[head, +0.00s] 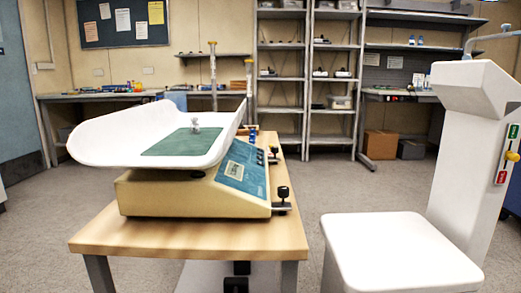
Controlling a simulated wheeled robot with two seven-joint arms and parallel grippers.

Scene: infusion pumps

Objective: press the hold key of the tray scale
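The tray scale (150,195) stands on a wooden-topped table (190,240). It has a cream body and a wide curved white tray (110,150) on top. A green mat (180,142) lies in the tray, with a small metallic object (195,125) on it. The blue key panel (243,168) slopes on the scale's right side and carries a small pale display or label (236,170). The individual keys are too small to read, so I cannot tell which is the hold key. Neither of my grippers is in view.
Black knobs (283,193) stick out at the scale's right edge. A white stand with a flat seat-like block (400,255) and a tall column (475,140) is at the right. Grey floor shows between it and the table. Shelves (283,78) and workbenches line the back.

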